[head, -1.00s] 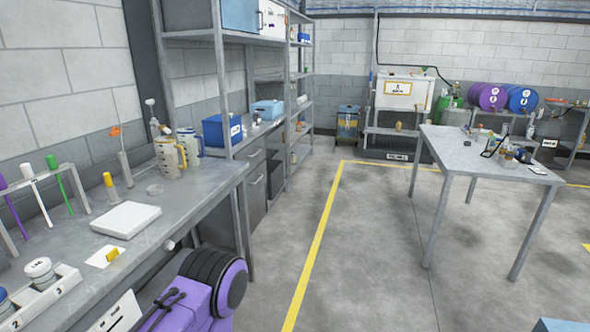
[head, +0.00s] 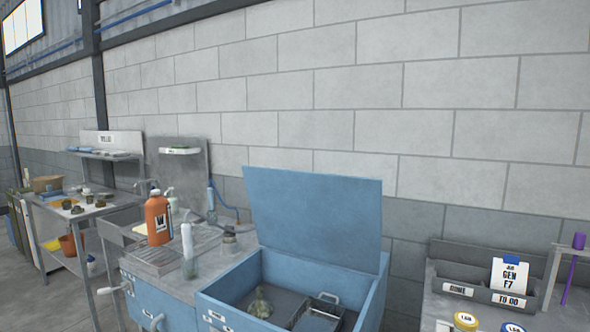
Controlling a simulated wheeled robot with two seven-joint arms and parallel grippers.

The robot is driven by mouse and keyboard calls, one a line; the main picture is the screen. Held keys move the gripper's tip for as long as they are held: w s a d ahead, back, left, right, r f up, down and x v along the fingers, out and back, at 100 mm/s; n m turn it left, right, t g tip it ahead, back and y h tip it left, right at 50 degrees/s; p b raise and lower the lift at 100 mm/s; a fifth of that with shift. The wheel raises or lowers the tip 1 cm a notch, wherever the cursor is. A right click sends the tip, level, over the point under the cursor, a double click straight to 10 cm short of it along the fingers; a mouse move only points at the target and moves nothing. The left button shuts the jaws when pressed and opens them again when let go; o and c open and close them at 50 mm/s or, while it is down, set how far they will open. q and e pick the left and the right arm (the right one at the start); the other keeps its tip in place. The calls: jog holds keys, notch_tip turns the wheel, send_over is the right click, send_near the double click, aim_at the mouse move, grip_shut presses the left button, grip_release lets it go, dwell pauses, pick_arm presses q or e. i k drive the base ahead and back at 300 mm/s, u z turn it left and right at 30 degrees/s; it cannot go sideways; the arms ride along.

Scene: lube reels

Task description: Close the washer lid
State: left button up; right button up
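The washer (head: 222,311) is a blue metal cabinet with an open basin, at the lower middle of the head view. Its blue lid (head: 318,222) stands raised and tilted slightly back toward the wall. Inside the basin are a dark tray or basket (head: 318,318) and a pale clear item that I cannot identify. Neither of my grippers is in view.
Left of the washer is a steel sink unit with an orange bottle (head: 158,220) and a clear bottle (head: 188,250). A bench with a grey sorter (head: 475,290) and jars stands at the right. A block wall runs behind.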

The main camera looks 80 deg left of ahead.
aim_at(336, 219)
jog(key=u, duration=2.7)
